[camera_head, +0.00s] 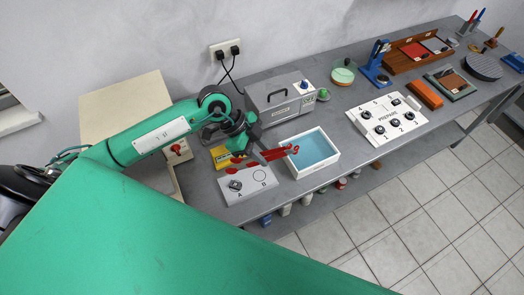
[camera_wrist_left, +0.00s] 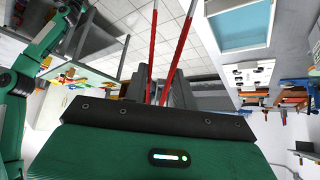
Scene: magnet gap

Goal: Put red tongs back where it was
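The red tongs (camera_head: 285,151) are held above the grey board and the near-left rim of the blue-lined tray. My left gripper (camera_head: 259,151) is around them and appears shut on them. In the left wrist view the two long red arms of the tongs (camera_wrist_left: 152,45) run up between the fingers (camera_wrist_left: 160,92). In the head view the gripper hides part of the tongs. Below is the grey board (camera_head: 247,193) marked A and B. A dark block (camera_head: 235,185) sits at A, and circle B looks empty. My right gripper is not in view.
The white tray with a blue inside (camera_head: 325,173) stands right of the board. A grey case (camera_head: 281,97) and a yellow item (camera_head: 221,158) are close by. A white numbered panel (camera_head: 387,121) lies farther right. The bench's front edge is near the tray.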

